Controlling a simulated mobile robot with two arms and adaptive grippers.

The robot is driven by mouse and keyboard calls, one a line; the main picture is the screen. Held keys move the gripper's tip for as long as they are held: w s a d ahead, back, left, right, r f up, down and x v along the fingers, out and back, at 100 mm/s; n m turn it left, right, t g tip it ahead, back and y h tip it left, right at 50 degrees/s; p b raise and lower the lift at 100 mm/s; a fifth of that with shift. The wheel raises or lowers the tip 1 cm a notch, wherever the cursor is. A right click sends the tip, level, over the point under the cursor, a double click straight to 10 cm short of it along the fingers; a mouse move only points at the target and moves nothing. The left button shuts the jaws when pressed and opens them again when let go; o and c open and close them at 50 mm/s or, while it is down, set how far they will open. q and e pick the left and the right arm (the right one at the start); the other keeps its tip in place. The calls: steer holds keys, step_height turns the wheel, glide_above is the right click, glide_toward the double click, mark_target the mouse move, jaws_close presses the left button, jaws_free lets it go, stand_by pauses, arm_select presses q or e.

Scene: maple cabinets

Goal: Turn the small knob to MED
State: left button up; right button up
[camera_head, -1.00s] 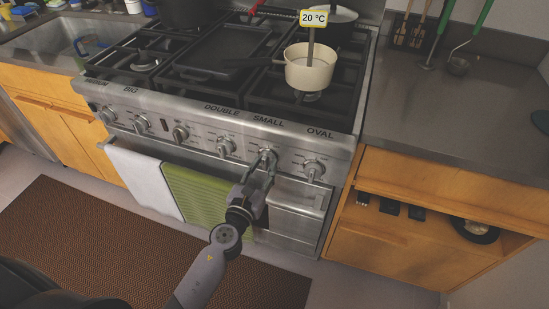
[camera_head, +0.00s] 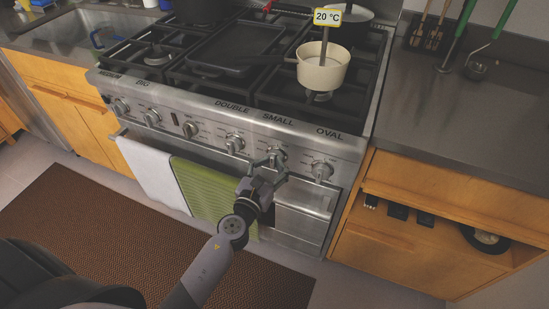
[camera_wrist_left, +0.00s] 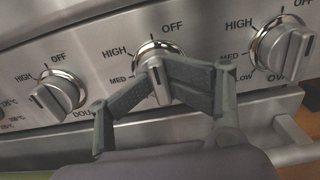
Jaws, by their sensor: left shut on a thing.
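The small knob (camera_head: 276,154) is a silver stove knob under the label SMALL, on the oven's front panel. In the left wrist view the small knob (camera_wrist_left: 148,52) has OFF at its upper right, HIGH at its upper left and MED at its left. My left gripper (camera_head: 275,163) is shut on the knob's raised grip, with one finger on each side. The left gripper's dark fingers (camera_wrist_left: 158,86) cover part of the grip, so I cannot tell exactly which mark it points to. My right gripper is not in view.
Neighbouring knobs, DOUBLE (camera_head: 235,143) and OVAL (camera_head: 321,171), sit close on both sides. A white towel (camera_head: 148,171) and a green towel (camera_head: 203,189) hang below the panel. A cream pot (camera_head: 322,72) labelled 20 °C stands on the stove. A brown mat (camera_head: 110,240) covers the floor.

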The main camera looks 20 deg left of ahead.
arm_select(q)
steer(key=shift+w+a+r, duration=0.1)
steer(key=shift+r, duration=0.05)
steer(key=shift+c, duration=0.2)
steer(key=shift+n, duration=0.5)
steer(key=n, duration=0.4)
steer(key=shift+b, duration=0.4)
steer(key=shift+n, duration=1)
steer(key=n, duration=0.2)
steer(key=shift+n, duration=0.4)
